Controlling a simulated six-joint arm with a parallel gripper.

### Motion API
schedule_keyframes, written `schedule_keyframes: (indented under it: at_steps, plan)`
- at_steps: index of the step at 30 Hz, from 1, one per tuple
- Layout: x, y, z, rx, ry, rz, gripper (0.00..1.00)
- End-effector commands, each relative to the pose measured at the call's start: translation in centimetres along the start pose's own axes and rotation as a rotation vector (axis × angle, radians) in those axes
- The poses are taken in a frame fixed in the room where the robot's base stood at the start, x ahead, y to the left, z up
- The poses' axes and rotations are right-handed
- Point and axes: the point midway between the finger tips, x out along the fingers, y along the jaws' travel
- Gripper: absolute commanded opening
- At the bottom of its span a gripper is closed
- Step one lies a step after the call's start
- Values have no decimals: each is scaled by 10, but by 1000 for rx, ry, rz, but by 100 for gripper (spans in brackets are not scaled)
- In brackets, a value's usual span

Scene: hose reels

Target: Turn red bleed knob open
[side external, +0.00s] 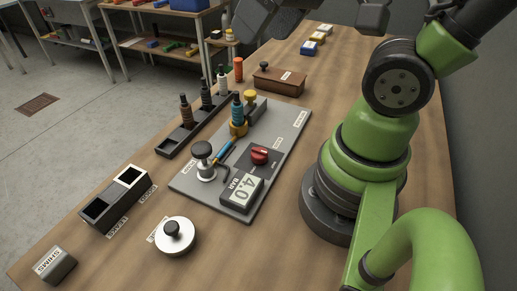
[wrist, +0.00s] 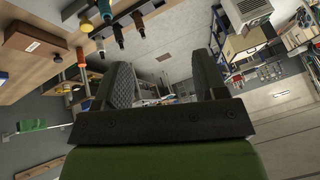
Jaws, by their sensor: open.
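The red bleed knob (side external: 259,155) sits on a dark panel on the grey board (side external: 289,134) in the side external view. The gauge block (side external: 241,191) beside it reads 4.0 BAR. My gripper (wrist: 164,85) shows in the wrist view with its two dark fingers apart and nothing between them. It points out over the room, away from the knob. In the side external view my gripper is mostly cut off at the top edge, high above the bench and well apart from the knob. The knob is not visible in the wrist view.
A dark rack (side external: 190,131) with several coloured fittings stands left of the board. A brown box (side external: 279,82) sits behind it. A white round lid (side external: 175,236), a two-bin holder (side external: 114,201) and a SHIMS block (side external: 55,265) are at the front left. Bare bench lies between them.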

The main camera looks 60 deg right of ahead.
Motion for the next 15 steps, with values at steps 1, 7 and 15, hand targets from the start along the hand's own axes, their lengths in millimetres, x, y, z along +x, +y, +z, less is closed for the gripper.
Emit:
schedule_keyframes:
  at_steps: [1,7,15]
  plan:
    - [16,6,-2,-55,-55,32,65]
    - [77,33,-1,-348,-254,104,65]
    - [142,65,29,-686,-492,64,65]
